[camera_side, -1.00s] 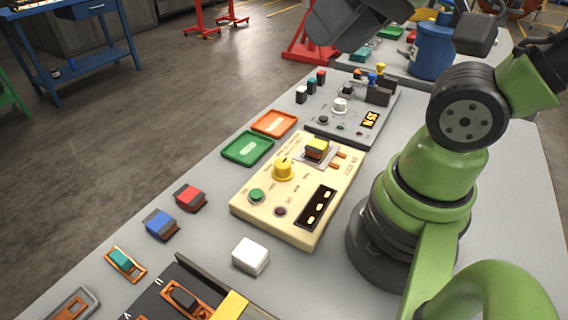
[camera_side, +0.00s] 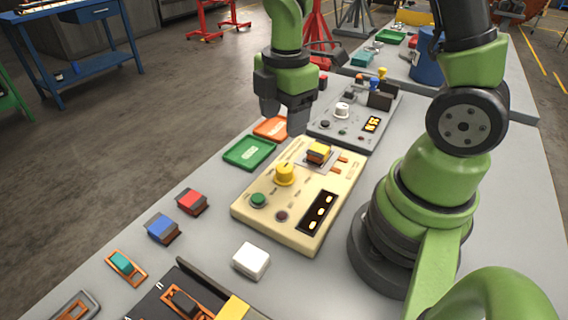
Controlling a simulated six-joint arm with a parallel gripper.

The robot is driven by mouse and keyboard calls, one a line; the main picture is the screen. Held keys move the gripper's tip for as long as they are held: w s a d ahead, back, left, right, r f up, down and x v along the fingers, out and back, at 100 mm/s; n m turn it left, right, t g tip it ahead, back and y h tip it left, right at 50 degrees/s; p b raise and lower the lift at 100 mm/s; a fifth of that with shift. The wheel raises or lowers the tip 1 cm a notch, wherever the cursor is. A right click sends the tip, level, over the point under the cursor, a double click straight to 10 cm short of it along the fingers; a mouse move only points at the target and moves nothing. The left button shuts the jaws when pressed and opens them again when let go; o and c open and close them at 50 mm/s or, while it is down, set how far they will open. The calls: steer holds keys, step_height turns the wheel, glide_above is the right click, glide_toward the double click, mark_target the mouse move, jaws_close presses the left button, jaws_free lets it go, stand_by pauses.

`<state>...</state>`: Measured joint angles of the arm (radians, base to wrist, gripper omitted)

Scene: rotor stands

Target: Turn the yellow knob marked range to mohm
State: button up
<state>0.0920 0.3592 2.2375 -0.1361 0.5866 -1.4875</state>
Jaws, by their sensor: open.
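The yellow knob (camera_side: 285,173) stands on the upper left part of a cream-coloured instrument panel (camera_side: 262,228). The markings around the knob are too small to read. My gripper (camera_side: 284,122) points down above and behind the knob, near the orange tray and the panel's far edge. It is open and empty, and it is apart from the knob.
A grey panel (camera_side: 353,133) stands behind.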

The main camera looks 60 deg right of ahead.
mark_target(284, 167)
step_height(284, 167, down, 3)
steer(key=shift+d+r+n, duration=0.15)
steer(key=shift+r+n, duration=0.05)
steer(key=shift+n, duration=0.5)
step_height(284, 167, down, 9)
steer(key=shift+r, duration=0.1)
steer(key=shift+c, duration=0.4)
steer(key=c, duration=0.9)
steer(key=shift+o, duration=0.3)
